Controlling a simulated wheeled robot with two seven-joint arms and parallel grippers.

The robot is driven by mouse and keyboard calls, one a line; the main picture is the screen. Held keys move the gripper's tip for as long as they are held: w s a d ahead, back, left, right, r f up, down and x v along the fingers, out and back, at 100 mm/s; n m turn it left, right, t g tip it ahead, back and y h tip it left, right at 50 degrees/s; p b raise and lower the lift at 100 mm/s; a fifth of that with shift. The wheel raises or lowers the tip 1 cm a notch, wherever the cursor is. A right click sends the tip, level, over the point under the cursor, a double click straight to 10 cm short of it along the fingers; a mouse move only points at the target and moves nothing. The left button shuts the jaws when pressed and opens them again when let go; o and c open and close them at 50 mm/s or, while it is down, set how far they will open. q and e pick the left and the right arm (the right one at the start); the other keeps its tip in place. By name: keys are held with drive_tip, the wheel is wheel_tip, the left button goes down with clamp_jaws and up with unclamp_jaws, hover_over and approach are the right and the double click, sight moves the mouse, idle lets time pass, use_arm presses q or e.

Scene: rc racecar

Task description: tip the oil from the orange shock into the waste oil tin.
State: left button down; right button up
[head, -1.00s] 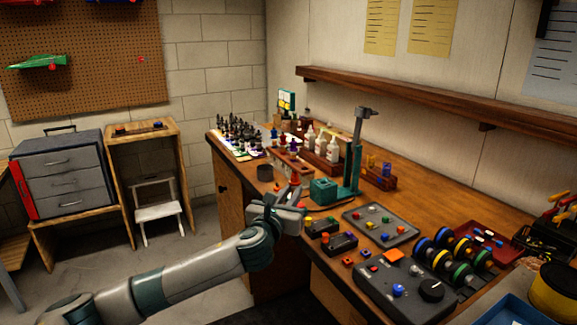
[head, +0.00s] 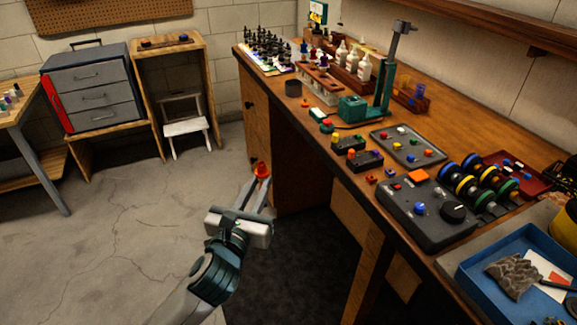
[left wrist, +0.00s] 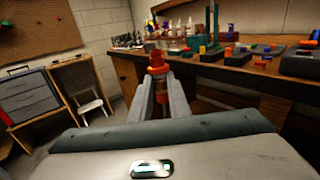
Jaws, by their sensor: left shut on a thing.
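The orange shock (head: 262,169) is between the fingertips of my left gripper (head: 257,188). Its orange end sticks out past the fingers, and most of its body is hidden in the head view. In the left wrist view the shock (left wrist: 157,62) shows an orange top and a brownish body between the two fingers, looking roughly upright. The gripper is shut on it, in front of the bench and over the floor. My right gripper is not in view.
The wooden bench (head: 300,122) holds a green stand (head: 352,108), white bottles (head: 352,63), a grey parts tray (head: 408,143), a dark control box (head: 425,208) and a blue tray (head: 535,260). The floor (head: 120,225) left of my arm is clear.

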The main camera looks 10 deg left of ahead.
use_arm(q)
drive_tip(key=s+a+n+y, duration=0.1)
drive_tip(key=s+a+y, duration=0.1)
drive_tip(key=s+a, duration=0.4)
drive_tip(key=shift+a+f+n+y, duration=0.3)
drive_tip(key=shift+a+f, duration=0.15)
drive_tip(key=shift+a, duration=0.1)
